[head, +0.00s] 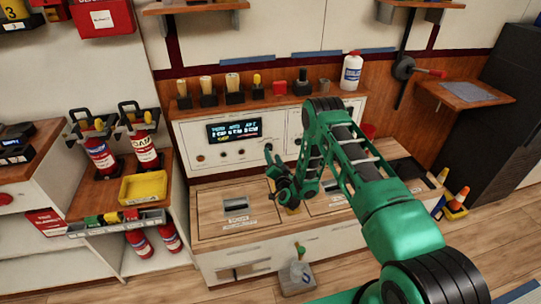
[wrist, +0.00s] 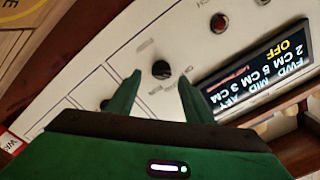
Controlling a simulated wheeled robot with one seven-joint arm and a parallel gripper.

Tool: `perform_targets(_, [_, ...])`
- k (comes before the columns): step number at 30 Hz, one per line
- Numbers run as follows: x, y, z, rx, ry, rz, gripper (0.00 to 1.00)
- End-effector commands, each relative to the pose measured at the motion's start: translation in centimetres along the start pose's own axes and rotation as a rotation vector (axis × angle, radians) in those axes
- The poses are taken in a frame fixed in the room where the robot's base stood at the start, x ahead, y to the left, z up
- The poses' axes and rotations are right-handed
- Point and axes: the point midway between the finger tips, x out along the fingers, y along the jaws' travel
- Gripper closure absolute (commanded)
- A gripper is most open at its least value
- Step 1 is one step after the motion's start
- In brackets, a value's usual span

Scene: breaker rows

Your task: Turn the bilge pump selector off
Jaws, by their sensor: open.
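A white panel (head: 184,139) carries a lit display (head: 234,130) and several small round knobs. In the wrist view the display (wrist: 252,75) is upside down and reads FWD 2 CM, MID 5 CM, AFT 3 CM, with OFF in yellow. A black round knob (wrist: 161,69) sits on the panel between the fingertips of my open gripper (wrist: 159,79), with space on both sides. Its small label is too blurred to read, so I cannot tell whether it is the bilge pump selector. In the head view my gripper (head: 270,160) is at the panel, right of the display.
A red round button (wrist: 219,22) is farther up. The wooden counter (head: 210,196) lies below the panel. A shelf above holds brushes and a white bottle (head: 351,72).

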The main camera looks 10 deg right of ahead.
Motion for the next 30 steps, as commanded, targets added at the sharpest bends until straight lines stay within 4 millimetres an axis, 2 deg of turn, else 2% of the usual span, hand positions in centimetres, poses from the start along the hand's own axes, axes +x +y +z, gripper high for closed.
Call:
perform_targets(6, [-3.8, -0.1, 0.3, -0.003, -0.006, -0.001, 0.53])
perform_targets(13, [-6.5, 0.1, 0.2, -0.002, -0.003, 0.001, 0.53])
perform_targets(18, [-7.2, 0.1, 0.1, -0.001, -0.001, 0.001, 0.53])
perform_targets(30, [-7.2, 0.1, 0.1, -0.001, -0.001, 0.001, 0.53])
